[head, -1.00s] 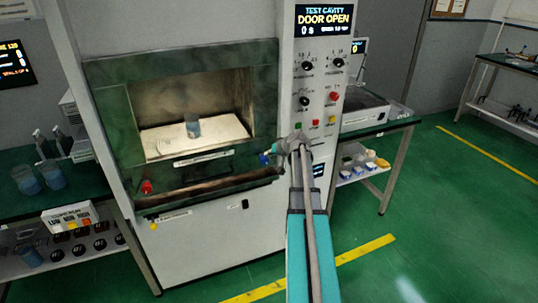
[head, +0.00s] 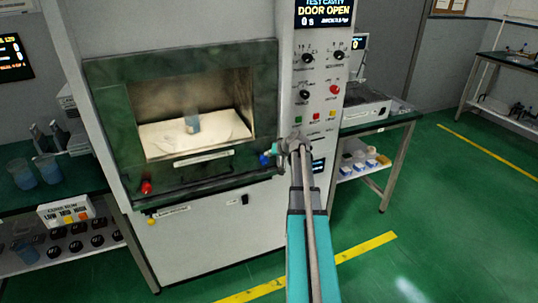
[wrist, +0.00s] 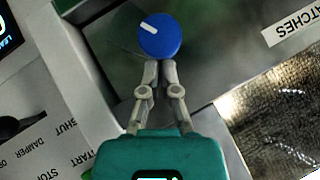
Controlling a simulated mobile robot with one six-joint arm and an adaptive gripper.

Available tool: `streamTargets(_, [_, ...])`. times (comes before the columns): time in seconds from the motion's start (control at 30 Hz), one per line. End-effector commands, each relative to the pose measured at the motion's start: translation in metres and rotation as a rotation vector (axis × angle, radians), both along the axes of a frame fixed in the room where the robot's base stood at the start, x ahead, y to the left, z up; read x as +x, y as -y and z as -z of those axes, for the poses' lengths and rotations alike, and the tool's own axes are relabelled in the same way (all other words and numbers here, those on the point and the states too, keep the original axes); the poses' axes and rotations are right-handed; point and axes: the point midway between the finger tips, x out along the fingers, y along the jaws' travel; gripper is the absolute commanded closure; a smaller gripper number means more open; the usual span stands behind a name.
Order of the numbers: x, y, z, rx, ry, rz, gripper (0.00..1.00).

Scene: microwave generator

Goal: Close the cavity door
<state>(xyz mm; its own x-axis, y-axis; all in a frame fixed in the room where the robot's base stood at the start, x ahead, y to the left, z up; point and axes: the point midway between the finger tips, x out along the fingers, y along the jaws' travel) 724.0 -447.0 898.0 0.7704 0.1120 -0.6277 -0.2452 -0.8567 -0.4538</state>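The test cavity (head: 200,97) stands open, with a pale lit floor and a beaker (head: 192,122) inside. A dark green frame (head: 110,110) surrounds the opening; I cannot make out the door as a separate panel. A blue knob (head: 264,159) with a white mark sits at the lower right of the frame, and a red knob (head: 146,187) at the lower left. My gripper (head: 278,150) is beside the blue knob. In the wrist view the fingertips (wrist: 160,66) are close together just at the edge of the blue knob (wrist: 159,36), with nothing visible between them.
A control panel (head: 320,95) with knobs, buttons and a display reading "DOOR OPEN" rises just right of my gripper. A side table (head: 380,125) stands farther right. A bench (head: 70,175) with beakers is at left. The green floor at right is clear.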

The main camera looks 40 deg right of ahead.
Motion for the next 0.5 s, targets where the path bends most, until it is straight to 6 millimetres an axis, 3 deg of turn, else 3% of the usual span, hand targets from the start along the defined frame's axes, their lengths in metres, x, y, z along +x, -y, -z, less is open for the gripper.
streamTargets(0.5, [-0.003, 0.011, -0.033, 0.000, 0.001, -0.003, 1.00])
